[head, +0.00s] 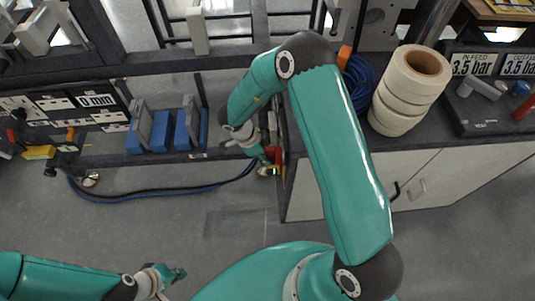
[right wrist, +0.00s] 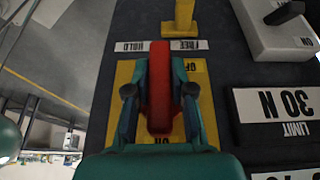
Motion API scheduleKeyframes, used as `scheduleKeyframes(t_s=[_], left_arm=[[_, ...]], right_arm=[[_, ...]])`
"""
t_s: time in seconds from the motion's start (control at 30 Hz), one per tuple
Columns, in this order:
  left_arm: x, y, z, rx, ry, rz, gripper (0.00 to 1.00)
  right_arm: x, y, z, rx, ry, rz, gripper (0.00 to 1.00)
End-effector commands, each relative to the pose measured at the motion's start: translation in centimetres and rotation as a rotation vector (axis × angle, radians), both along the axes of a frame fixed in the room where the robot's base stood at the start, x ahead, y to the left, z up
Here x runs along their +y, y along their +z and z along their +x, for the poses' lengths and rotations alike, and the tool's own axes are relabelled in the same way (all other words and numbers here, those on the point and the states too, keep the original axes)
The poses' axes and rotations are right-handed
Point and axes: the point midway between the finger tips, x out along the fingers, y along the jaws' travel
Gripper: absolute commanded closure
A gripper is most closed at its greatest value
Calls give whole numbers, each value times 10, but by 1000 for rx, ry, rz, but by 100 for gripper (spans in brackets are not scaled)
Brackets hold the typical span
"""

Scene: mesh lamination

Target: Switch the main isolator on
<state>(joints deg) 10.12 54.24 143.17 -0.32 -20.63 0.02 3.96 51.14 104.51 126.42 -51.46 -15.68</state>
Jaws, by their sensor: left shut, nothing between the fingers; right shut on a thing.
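The main isolator shows in the right wrist view as a red handle (right wrist: 159,85) on a yellow plate (right wrist: 112,90). The plate has a partly covered OFF label at its upper right and an ON label at its lower end, both upside down. My right gripper (right wrist: 160,72) is shut on the red handle, one finger on each side. I cannot tell which label the handle points to. In the head view the red handle (head: 278,155) is mostly hidden by my right gripper (head: 270,160). My left gripper (head: 178,272) is shut and empty at the lower left, far from the isolator.
A yellow block (right wrist: 180,18) stands beyond the plate, above HOLD and FREE labels. A 30 N LIMIT plate (right wrist: 275,112) and a white switch box (right wrist: 268,35) lie to the right. White rolls (head: 410,85) stand on the cabinet. A dark hose (head: 165,192) hangs over open floor.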

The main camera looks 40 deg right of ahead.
Motion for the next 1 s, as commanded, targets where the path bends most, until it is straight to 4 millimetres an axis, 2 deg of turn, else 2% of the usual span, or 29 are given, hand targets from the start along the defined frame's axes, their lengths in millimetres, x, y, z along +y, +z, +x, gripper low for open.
scheduleKeyframes(t_s=[0.03, 0.17, 0.57, 0.77, 1.0], left_arm=[[0, 0, 0, 0, 0, 0, 100], [0, 0, 0, 0, 0, 0, 100], [0, 0, 0, 0, 0, 0, 100], [0, 0, 0, 0, 0, 0, 100], [0, 0, 0, 0, 0, 0, 100]], right_arm=[[3, -2, -3, 8, 2, 5, 74], [2, -2, -3, 8, 2, 4, 52], [2, 4, 0, 3, 1, 1, 52], [11, 28, 6, 0, 3, 0, 52], [27, 73, 16, 0, 3, 0, 52]])
